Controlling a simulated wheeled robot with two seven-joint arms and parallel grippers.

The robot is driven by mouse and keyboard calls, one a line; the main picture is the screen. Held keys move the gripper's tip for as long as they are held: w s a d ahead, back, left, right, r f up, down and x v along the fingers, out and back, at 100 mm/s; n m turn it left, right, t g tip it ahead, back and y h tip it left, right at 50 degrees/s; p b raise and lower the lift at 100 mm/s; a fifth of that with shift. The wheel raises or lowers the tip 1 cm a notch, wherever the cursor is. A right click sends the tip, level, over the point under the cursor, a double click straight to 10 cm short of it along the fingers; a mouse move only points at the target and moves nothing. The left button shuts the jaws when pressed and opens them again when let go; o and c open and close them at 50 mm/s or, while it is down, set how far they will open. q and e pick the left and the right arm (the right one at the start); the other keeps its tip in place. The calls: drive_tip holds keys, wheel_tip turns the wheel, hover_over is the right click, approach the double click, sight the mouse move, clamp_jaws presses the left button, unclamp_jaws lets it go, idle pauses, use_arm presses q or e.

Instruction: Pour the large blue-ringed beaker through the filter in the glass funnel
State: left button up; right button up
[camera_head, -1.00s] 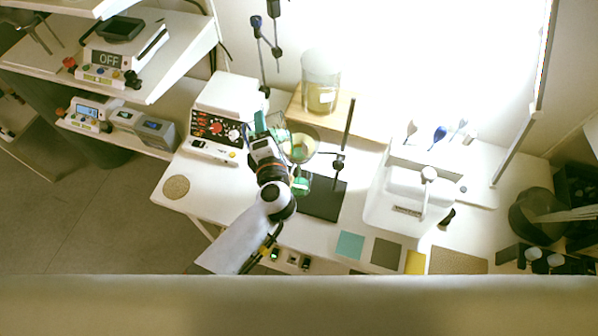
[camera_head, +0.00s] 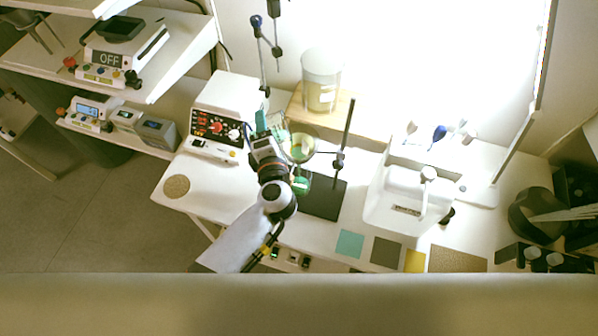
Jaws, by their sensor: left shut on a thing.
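My left gripper (camera_head: 262,128) is over the bench beside the red-knobbed instrument, shut on the clear glass beaker (camera_head: 281,128). The beaker is at the upper left of the glass funnel (camera_head: 306,150); its blue ring cannot be made out, and it appears tilted toward the funnel. The funnel has a pale yellowish patch inside, likely the filter. Below it a glass vessel with green liquid (camera_head: 300,185) stands by the dark stand base (camera_head: 323,200), partly hidden by my left arm. My right gripper is not in view.
The red-knobbed instrument (camera_head: 222,115) is close to the left of my gripper. The stand's upright rod (camera_head: 346,135) rises right of the funnel. A large jar (camera_head: 320,82) is on a wooden block behind. A white machine (camera_head: 405,195) stands to the right.

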use_arm(q)
drive_tip(key=shift+w+d+r+m+p, duration=0.1)
drive_tip(key=shift+d+r+m+p, duration=0.25)
drive_tip(key=shift+p, duration=0.6)
idle(1.6)
drive_tip(key=shift+d+r+m+p, duration=0.15)
drive_tip(key=shift+m+p, duration=0.3)
drive_tip(key=shift+p, duration=0.3)
idle(1.5)
drive_tip(key=shift+d+m, duration=0.1)
drive_tip(key=shift+m, duration=0.2)
idle(1.3)
drive_tip(key=shift+w+d+m, duration=0.1)
drive_tip(key=shift+d+m, duration=0.1)
drive_tip(key=shift+m, duration=0.2)
idle(1.2)
